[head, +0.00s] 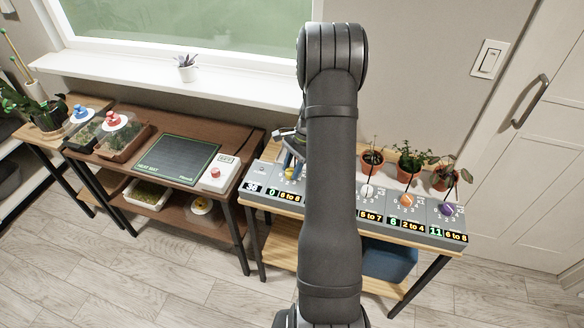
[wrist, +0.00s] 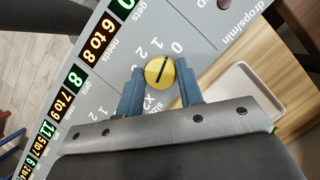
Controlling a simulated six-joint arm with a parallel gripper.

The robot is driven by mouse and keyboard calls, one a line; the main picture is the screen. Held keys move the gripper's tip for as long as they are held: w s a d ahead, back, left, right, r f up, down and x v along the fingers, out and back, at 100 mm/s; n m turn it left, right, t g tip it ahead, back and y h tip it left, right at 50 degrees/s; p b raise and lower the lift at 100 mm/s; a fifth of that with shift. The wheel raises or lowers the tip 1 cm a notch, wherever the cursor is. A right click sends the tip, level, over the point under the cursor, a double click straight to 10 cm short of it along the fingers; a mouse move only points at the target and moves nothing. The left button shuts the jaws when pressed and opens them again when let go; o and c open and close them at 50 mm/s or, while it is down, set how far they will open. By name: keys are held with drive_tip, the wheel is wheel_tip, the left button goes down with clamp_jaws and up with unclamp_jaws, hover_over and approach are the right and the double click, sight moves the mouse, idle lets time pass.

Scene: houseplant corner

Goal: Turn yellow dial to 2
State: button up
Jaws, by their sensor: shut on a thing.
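The yellow dial (wrist: 160,71) sits on a grey panel (wrist: 205,40) in the wrist view, with a dark pointer line across its face. The line's upper end leans toward the printed 0; 1 and 2 are printed to the left of that. My gripper (wrist: 160,73) has its two blue fingers shut on the dial, one on each side. In the head view, my gripper (head: 289,158) is at the left end of the panel, and the yellow dial (head: 290,173) shows just below it. The display (head: 272,191) in front of it reads 0, beside 6 to 8.
White (head: 367,190), orange (head: 405,201) and purple (head: 447,209) dials stand to the right on the panel, with potted plants (head: 409,160) behind them. My arm hides the panel's middle. A brown table (head: 245,150) with a dark mat (head: 176,160) stands to the left.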

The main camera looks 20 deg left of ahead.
drive_tip(key=n+h, duration=0.1)
drive_tip(key=n, duration=0.2)
drive_tip(key=n+h, duration=0.1)
drive_tip(key=n, duration=0.3)
drive_tip(key=shift+w+a+g+h, duration=0.1)
drive_tip(key=shift+a+g+h, duration=0.1)
drive_tip(key=shift+g+h, duration=0.15)
drive_tip(key=n+h, duration=0.1)
drive_tip(key=n, duration=0.2)
drive_tip(key=n+h, duration=0.1)
drive_tip(key=n, duration=0.2)
drive_tip(key=shift+a+n, duration=0.15)
drive_tip(key=shift+n, duration=0.15)
drive_tip(key=shift+h, duration=0.25)
drive_tip(key=o, duration=1)
drive_tip(key=shift+c, duration=0.2)
drive_tip(key=shift+r, duration=0.1)
drive_tip(key=s+v, duration=0.1)
drive_tip(key=v, duration=1.6)
drive_tip(key=shift+r, duration=0.3)
drive_tip(key=x, duration=1.1)
drive_tip(key=w+x, duration=0.1)
drive_tip(key=x, duration=0.5)
drive_tip(key=shift+s+f, duration=0.1)
drive_tip(key=shift+f, duration=0.3)
